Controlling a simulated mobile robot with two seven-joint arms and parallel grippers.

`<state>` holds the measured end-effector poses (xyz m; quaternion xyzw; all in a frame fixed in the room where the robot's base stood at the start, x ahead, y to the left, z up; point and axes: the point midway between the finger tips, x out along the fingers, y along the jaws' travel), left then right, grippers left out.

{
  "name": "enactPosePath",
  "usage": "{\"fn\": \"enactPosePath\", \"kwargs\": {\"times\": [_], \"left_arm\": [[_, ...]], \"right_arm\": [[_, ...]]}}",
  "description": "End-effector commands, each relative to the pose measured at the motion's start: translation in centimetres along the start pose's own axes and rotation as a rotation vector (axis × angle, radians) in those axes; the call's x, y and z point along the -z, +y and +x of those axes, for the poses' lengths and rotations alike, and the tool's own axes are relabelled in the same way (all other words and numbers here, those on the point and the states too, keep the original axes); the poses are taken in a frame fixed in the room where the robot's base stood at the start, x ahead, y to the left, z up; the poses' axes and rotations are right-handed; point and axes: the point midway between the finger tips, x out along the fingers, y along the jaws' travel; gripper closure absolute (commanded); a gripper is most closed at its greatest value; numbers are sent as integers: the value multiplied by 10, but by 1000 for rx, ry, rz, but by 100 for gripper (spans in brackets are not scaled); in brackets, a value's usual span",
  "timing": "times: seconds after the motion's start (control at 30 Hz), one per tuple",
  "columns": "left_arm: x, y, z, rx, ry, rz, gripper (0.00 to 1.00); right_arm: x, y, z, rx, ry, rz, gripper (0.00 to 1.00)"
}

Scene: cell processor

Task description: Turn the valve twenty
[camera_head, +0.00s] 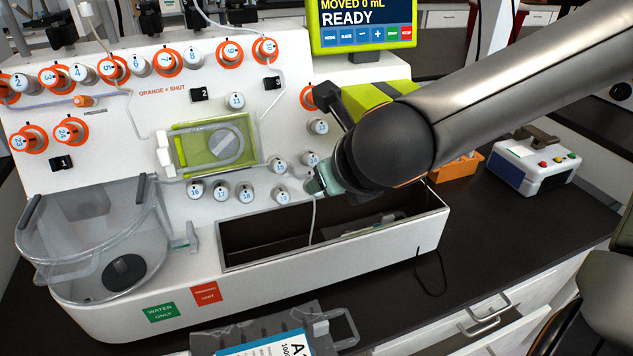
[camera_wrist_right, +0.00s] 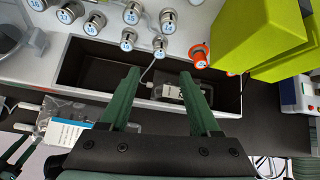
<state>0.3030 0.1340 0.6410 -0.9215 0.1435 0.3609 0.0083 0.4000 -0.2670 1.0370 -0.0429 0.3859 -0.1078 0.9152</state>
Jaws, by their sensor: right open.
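The valves are round knobs with blue-numbered faces on the white panel. I cannot read the number twenty with certainty on any of them. In the right wrist view a grey knob (camera_wrist_right: 160,47) sits in the lower row, just beyond and between my fingertips. An orange-ringed knob (camera_wrist_right: 199,54) is to its right. My right gripper (camera_wrist_right: 159,73) is open and empty, apart from the knobs. In the head view the right gripper (camera_head: 318,183) is in front of the panel's lower right, above the trough, and hides knobs there. A grey knob (camera_head: 281,194) shows left of it.
An open trough (camera_head: 430,230) runs below the knobs, with a thin tube near the gripper. A yellow-green block (camera_wrist_right: 262,35) protrudes at right. A screen (camera_head: 362,22) reads READY. A clear basin (camera_head: 95,240) is at left. A bag (camera_head: 265,340) lies in front.

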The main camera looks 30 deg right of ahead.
Motion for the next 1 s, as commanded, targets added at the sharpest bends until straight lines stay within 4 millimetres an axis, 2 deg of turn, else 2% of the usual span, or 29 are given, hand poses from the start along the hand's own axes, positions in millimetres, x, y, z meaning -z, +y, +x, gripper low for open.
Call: {"fn": "enactPosePath", "kwargs": {"times": [0.13,0.2,0.3,0.53,0.73,1.0], "left_arm": [[4,-1,-5,4,0,-2,50],[-2,0,2,0,1,-1,50],[-6,0,6,-2,-1,0,50],[-12,-2,9,1,-2,0,50],[-14,-3,10,2,-1,0,50],[-11,-3,9,3,5,0,50]], "right_arm": [[0,0,16,-1,7,0,37],[4,1,36,-1,7,5,37],[4,0,58,0,6,5,37],[3,0,97,0,4,4,37],[1,0,113,-1,2,3,37],[0,0,115,-1,0,3,37]]}}
